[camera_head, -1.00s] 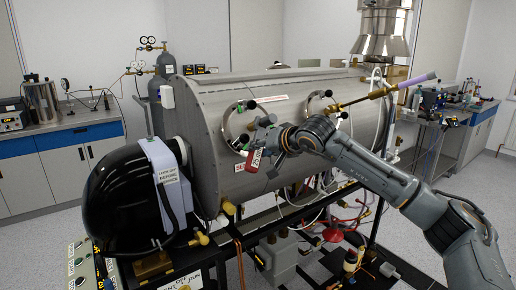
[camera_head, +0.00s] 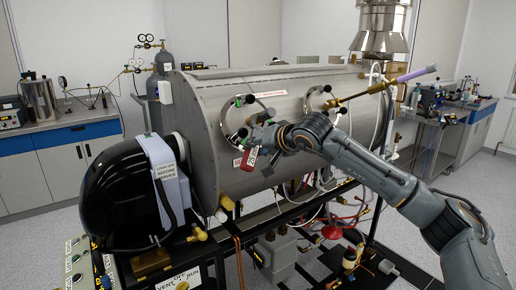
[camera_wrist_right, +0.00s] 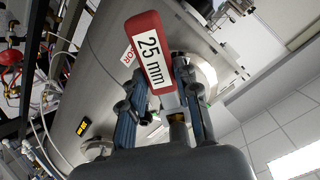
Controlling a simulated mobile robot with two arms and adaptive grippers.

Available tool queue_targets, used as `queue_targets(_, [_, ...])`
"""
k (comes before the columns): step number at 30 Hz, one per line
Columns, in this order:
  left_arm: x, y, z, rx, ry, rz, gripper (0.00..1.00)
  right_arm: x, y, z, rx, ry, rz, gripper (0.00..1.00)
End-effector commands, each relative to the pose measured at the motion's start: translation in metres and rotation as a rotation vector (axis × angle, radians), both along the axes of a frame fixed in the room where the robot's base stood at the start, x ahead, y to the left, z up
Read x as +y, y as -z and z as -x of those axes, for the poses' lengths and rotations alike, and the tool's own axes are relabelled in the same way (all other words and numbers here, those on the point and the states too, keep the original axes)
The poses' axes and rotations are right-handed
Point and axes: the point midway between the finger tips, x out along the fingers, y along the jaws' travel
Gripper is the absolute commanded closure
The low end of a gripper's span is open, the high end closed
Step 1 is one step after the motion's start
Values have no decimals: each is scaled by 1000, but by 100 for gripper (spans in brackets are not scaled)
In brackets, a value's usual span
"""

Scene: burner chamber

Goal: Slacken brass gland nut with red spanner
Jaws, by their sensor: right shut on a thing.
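My right gripper (camera_head: 262,143) is in front of the chamber's left round port. It is shut on the red spanner (camera_head: 247,158), whose red handle end with a "25 mm" label (camera_wrist_right: 152,62) stands out between the fingers in the right wrist view. The spanner's jaw end is hidden by the gripper and arm. A brass fitting (camera_head: 336,104) sits at the right round port, at the inner end of a brass rod with a purple handle; I take it to be the gland nut. The spanner is apart from it. My left gripper is not in view.
The grey cylindrical chamber (camera_head: 215,100) fills the middle, with a black domed end (camera_head: 112,195) at left. Tubes, wires and yellow valves hang below on a black frame. Benches stand at left and right. Open floor shows at left.

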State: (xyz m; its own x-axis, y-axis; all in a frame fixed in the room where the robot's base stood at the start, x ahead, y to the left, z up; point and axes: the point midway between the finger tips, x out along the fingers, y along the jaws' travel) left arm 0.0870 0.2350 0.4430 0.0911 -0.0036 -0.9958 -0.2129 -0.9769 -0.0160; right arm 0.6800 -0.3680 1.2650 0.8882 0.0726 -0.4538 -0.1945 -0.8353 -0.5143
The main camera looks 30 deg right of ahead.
Motion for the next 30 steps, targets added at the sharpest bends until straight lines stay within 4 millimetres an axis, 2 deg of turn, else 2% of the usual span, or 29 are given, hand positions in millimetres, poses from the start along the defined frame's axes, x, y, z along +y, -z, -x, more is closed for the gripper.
queue_targets(21, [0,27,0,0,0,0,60,16,22,12,-2,0,0,100])
queue_targets(30, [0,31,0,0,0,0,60,19,25,15,-2,0,1,100])
